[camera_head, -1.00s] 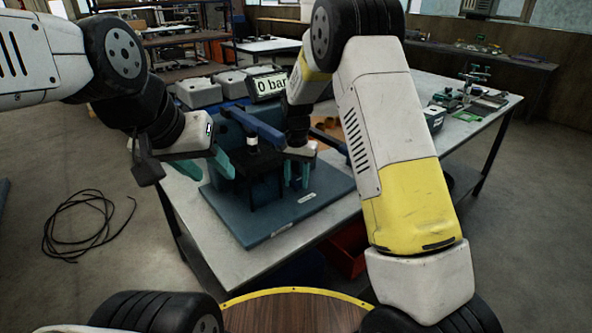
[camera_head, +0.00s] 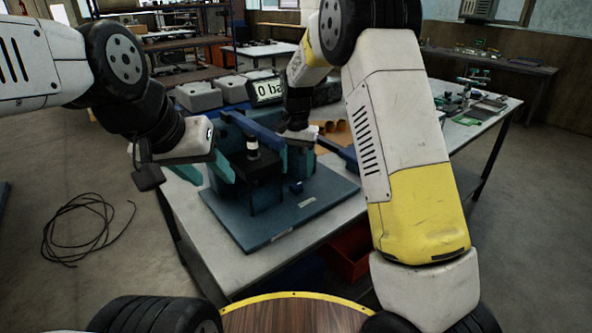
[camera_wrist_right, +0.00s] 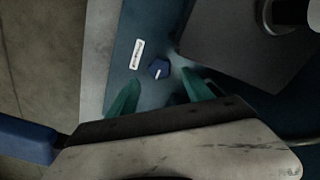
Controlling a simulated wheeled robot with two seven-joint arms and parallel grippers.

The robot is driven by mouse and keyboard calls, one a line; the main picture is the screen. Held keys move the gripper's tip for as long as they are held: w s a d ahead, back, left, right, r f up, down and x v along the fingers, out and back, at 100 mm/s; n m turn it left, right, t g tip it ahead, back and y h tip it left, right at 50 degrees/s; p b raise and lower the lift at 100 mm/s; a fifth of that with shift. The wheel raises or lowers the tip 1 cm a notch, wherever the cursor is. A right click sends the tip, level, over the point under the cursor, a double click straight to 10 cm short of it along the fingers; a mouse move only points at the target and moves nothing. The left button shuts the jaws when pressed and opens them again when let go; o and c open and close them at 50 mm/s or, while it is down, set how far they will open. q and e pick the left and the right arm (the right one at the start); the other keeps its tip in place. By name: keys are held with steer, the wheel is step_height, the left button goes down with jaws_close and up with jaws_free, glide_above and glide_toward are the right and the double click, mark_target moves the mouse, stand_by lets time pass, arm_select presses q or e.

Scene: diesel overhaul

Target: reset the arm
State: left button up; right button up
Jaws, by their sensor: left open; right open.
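My left gripper (camera_head: 205,171) is open and empty at the left side of the blue test stand (camera_head: 283,218). My right gripper (camera_wrist_right: 161,92) is open in the right wrist view, its two teal fingers apart. A small dark blue knob (camera_wrist_right: 158,69) with a white mark sits on the stand's base plate, just beyond the fingertips and not held. The knob also shows in the head view (camera_head: 296,187), in front of and below the right gripper. In the head view the right fingers are hard to separate from the teal stand parts behind them.
A pressure display (camera_head: 268,89) and grey boxes (camera_head: 199,96) stand at the table's back. A blue lever (camera_head: 258,133) crosses the stand. A red bin (camera_head: 350,250) is below the table. A black cable (camera_head: 75,228) lies on the floor at left.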

steer(key=shift+r, duration=0.95)
steer(key=shift+s+d+r, duration=0.15)
steer(key=shift+d+r, duration=0.05)
steer(key=shift+r, duration=0.15)
steer(key=s+d+r+n+t+y, duration=0.1)
steer(key=s+d+r, duration=0.3)
steer(key=s+r, duration=0.25)
steer(key=s+d+r+n+t+y, duration=0.1)
steer(key=s+d+r+t, duration=0.1)
steer(key=s+d+r, duration=0.4)
steer(key=s+d+r+n+t, duration=0.1)
steer(key=s, duration=0.7)
steer(key=s+d+n+t, duration=0.1)
steer(key=s+t, duration=0.1)
steer(key=s, duration=0.6)
steer(key=shift+s+d+r, duration=0.35)
steer(key=shift+d+r, duration=0.05)
